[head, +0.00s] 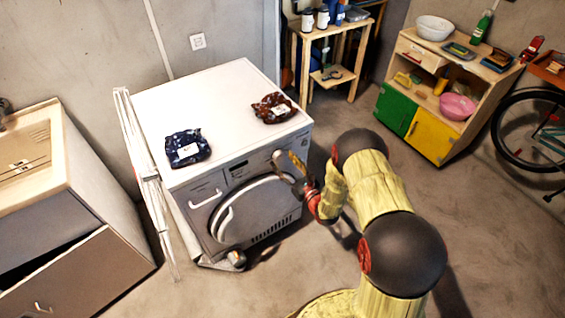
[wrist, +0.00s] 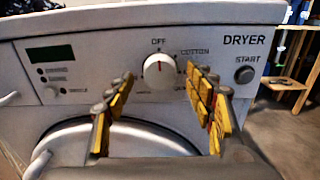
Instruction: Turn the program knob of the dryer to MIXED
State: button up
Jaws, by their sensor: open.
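The dryer (head: 235,85) is a white front-loading machine with a round door below its control panel. In the wrist view its program knob (wrist: 159,71) is a round white dial with a red mark at its top, near the word OFF. COTTON is printed to the knob's upper right; the labels lower down are too small or covered to read. My gripper (wrist: 162,82) is open, with one yellow-padded finger on each side of the knob and the knob between them. I cannot tell whether a finger touches it. In the head view my gripper (head: 296,174) is at the panel's right part.
A START button (wrist: 244,74) is right of the knob, and a display (wrist: 50,54) is at left. A dark blue bundle (head: 187,147) and a brown-red bundle (head: 274,107) lie on the dryer top. A folded rack (head: 140,160) leans at its left side.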

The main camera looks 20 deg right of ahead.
jog(key=shift+w+a, duration=0.25)
jog(key=shift+w, duration=0.4)
jog(key=c, duration=0.3)
jog(key=c, duration=0.8)
jog(key=shift+c, duration=0.3)
